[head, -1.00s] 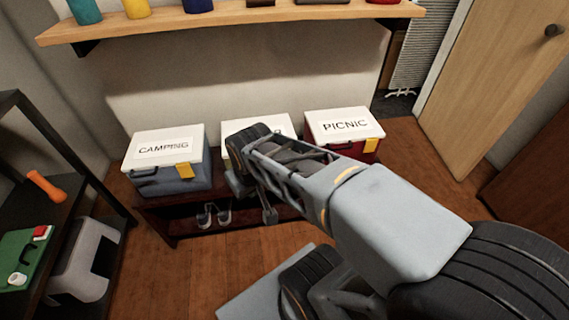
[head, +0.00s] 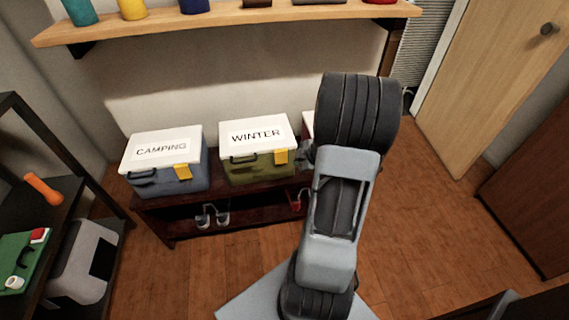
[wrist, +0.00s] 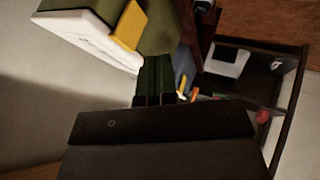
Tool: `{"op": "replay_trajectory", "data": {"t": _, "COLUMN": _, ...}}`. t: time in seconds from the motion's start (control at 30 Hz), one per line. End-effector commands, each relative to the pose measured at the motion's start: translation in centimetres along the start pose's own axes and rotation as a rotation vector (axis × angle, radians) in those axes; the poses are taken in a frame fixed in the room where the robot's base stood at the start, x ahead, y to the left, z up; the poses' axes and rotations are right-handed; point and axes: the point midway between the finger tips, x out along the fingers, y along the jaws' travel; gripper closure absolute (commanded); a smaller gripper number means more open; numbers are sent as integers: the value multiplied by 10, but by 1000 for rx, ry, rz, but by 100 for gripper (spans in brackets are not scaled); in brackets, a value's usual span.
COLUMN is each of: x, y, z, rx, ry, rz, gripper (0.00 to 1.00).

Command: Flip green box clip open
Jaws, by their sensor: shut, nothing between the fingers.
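The green box (head: 262,172) has a white lid (head: 240,134) marked WINTER and sits between two other boxes on a low dark rack. Its yellow clip (head: 281,157) is at the right of its front, at the lid's edge. In the wrist view the green box (wrist: 157,22) is at the top, turned on its side, with its clip (wrist: 129,25) just beyond my fingertips. My gripper (wrist: 154,72) is shut and empty, close to the clip but apparently apart from it. In the head view my arm hides most of the gripper.
A blue-grey CAMPING box (head: 165,165) stands to the left. The PICNIC box (head: 308,124) at the right is mostly hidden by my arm. The dark rack (head: 170,222) holds shoes below. A wooden shelf (head: 230,17) hangs above. Open floor lies in front.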

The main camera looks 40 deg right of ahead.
Motion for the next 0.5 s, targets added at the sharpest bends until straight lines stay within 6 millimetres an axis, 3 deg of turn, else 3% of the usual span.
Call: {"op": "replay_trajectory", "data": {"t": 0.5, "x": 4, "y": -8, "z": 4, "rx": -11, "ry": 22, "rz": -33, "gripper": 100}}
